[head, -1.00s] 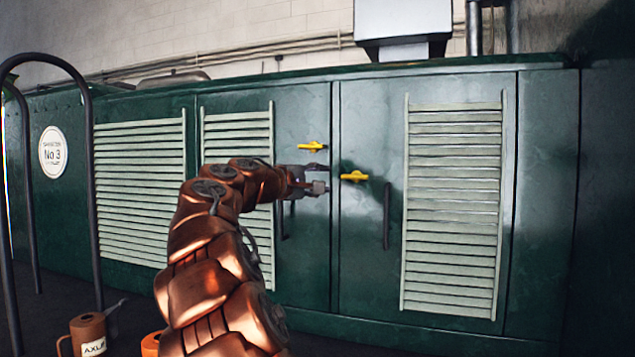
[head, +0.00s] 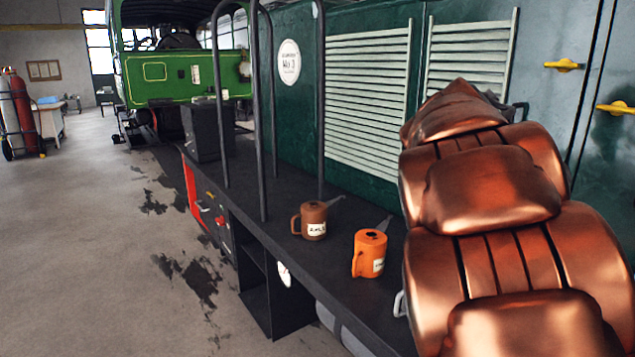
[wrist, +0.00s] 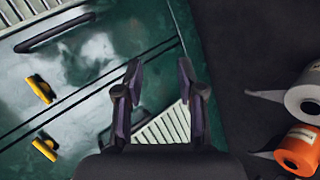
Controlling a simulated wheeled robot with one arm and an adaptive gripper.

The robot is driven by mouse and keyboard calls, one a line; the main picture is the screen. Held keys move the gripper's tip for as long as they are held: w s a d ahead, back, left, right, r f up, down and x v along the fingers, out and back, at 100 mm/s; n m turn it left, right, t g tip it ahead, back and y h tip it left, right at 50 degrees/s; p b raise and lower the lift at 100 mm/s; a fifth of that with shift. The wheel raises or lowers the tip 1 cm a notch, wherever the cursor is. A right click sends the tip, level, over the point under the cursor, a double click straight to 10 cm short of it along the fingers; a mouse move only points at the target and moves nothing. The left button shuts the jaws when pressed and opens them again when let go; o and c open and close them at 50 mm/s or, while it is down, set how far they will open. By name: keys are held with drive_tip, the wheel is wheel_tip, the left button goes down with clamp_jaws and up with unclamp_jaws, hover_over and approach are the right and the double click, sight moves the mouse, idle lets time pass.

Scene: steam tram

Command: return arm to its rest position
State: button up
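My copper-coloured arm (head: 500,210) fills the right of the head view, bent close to the camera. Beyond the fingers are the green tram side and a pale louvred panel (wrist: 165,127), not touched as far as I can see.
Two yellow latches (head: 564,65) (head: 615,108) sit on the green doors. A brown oil can (head: 313,220) and an orange oil can (head: 370,252) stand on the dark running board (head: 262,205) beside my arm. Black hoop rails (head: 270,110) rise behind them. Open floor (head: 90,250) lies left.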

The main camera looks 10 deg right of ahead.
drive_tip(key=s+a+f+y+p, duration=0.1)
drive_tip(key=s+a+f+y, duration=0.2)
drive_tip(key=s+a+f, duration=0.4)
drive_tip(key=s+a+f+n+g+y+p, duration=0.1)
drive_tip(key=s+a+f+y, duration=0.3)
drive_tip(key=a, duration=1.1)
drive_tip(key=s+a+f+g+y+p, duration=0.1)
drive_tip(key=s+a+f+y+p, duration=0.1)
drive_tip(key=s+a+f, duration=0.7)
wheel_tip(320, 180, down, 2)
drive_tip(key=shift+s+a+f+n+y+p, duration=0.1)
drive_tip(key=shift+s+a+n+y+p, duration=0.25)
drive_tip(key=shift+a+y, duration=0.65)
drive_tip(key=shift+a, duration=0.1)
